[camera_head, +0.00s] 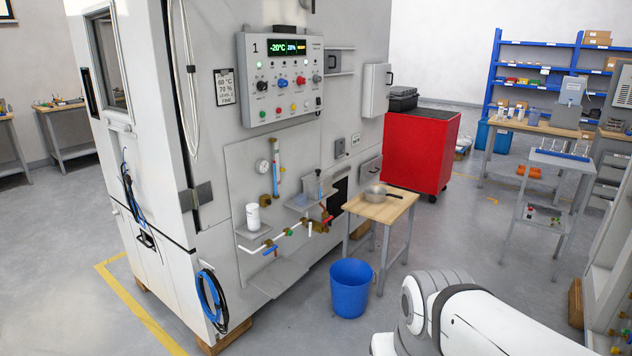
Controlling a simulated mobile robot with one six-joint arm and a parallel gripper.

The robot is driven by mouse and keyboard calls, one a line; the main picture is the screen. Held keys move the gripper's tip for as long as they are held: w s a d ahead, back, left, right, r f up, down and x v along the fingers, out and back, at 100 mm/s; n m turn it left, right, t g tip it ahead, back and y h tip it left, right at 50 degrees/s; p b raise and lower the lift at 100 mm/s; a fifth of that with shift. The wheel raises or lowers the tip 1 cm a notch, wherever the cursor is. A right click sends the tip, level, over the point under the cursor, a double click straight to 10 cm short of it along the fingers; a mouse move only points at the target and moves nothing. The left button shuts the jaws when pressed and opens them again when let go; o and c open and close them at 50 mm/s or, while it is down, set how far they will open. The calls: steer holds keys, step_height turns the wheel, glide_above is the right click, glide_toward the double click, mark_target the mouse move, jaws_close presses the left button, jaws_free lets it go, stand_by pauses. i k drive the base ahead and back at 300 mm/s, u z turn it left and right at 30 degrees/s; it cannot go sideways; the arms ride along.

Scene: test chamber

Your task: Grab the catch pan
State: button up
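A small round metal pan (375,192) with what looks like a dark handle sits on a small wooden-topped table (372,210) beside the big test chamber. It is the only pan I can make out, and it is small in the picture. My white arm reaches in from the lower right corner, in front of and below the table. My gripper is not in view, so I cannot see its fingers or whether it holds anything.
A blue bucket (350,288) stands on the floor in front of the table. The chamber (216,130) with pipes and valves rises at the left. A red cabinet (420,150) stands behind. A grey cart (560,164) is at the right. Floor right of the table is clear.

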mark_target(383, 196)
steer(key=z, duration=0.35)
steer(key=i, duration=1.8)
steer(key=z, duration=0.5)
steer(key=i, duration=1.9)
steer(key=z, duration=0.25)
